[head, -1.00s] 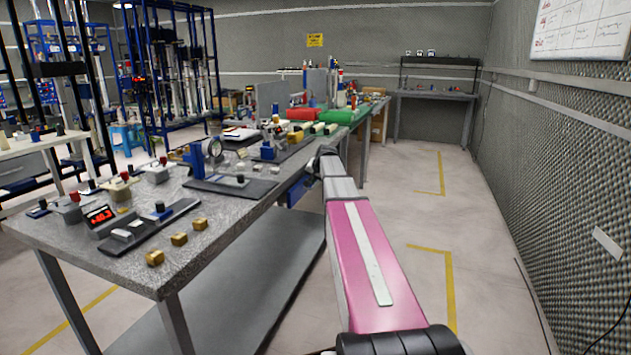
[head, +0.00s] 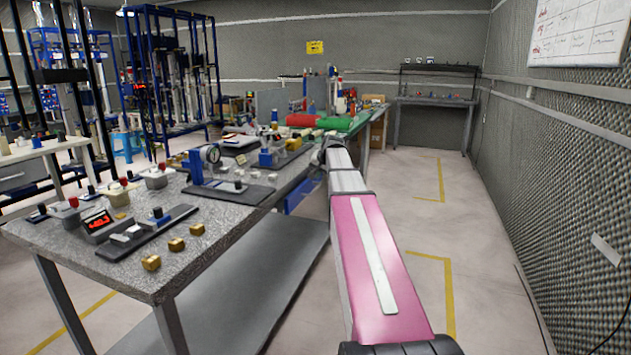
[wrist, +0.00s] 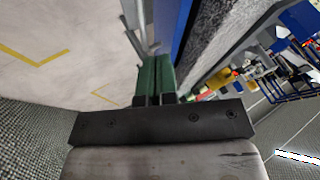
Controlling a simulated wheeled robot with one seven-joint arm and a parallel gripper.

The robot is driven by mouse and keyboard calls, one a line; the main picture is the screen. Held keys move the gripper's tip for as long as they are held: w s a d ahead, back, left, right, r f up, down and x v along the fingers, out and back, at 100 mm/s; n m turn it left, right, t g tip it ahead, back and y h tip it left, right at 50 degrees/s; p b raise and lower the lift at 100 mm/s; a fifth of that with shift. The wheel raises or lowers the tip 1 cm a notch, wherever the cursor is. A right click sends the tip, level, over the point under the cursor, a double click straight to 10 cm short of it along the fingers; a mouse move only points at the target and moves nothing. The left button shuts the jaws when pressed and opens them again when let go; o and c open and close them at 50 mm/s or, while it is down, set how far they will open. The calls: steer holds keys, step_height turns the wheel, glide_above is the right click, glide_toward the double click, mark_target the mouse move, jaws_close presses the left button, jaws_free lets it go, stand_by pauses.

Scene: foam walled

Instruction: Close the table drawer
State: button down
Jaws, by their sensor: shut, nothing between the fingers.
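The table (head: 200,250) has a speckled grey top and stands left of my arm. The blue front of its drawer (head: 300,196) shows under the right edge of the top, partly hidden by my arm. In the wrist view a blue panel (wrist: 172,28), seemingly the drawer, stands just beyond my gripper (wrist: 155,62). My gripper's green fingers are shut together with nothing between them. A grey bar, perhaps the handle (wrist: 136,40), lies left of the fingertips. I cannot tell whether the fingers touch the drawer, or how far it stands out.
The table top carries gauges, switch boxes and several brass blocks (head: 176,244). A lower shelf (head: 245,285) spans the legs. Open floor (head: 415,215) with yellow marks lies right, up to a textured wall (head: 570,190).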

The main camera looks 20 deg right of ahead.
steer(key=s+f+m+y, duration=0.6)
steer(key=f+m, duration=0.2)
steer(key=m, duration=0.1)
steer(key=m+t+y, duration=0.4)
steer(key=m+y, duration=0.2)
steer(key=m, duration=0.4)
glide_toward(297, 198)
steer(key=x, duration=0.7)
steer(key=shift+w+a+f, duration=0.15)
steer(key=shift+w+a, duration=0.05)
steer(key=shift+w, duration=0.05)
steer(key=shift+x, duration=2.2)
steer(key=shift+a, duration=0.1)
